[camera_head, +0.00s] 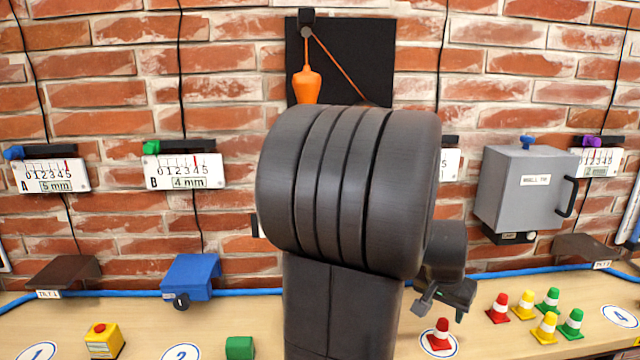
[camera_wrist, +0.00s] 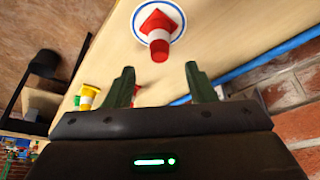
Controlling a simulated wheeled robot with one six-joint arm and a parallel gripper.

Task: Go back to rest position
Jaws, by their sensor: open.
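My gripper (camera_head: 446,294) is low on the right, just above the table, partly hidden behind my own dark arm. In the wrist view my gripper (camera_wrist: 160,85) shows two dark green fingers standing wide apart, with nothing between them. A red and white cone (camera_head: 440,335) stands on a white, blue-rimmed disc (camera_head: 427,348) below the gripper. In the wrist view this cone (camera_wrist: 158,35) lies beyond the fingertips, apart from them.
Several red, yellow and green cones (camera_head: 548,325) stand right of the gripper. A grey box (camera_head: 522,190) hangs on the brick wall. A blue hose (camera_head: 130,293) runs along the table's back. A yellow button box (camera_head: 103,341) stands at front left.

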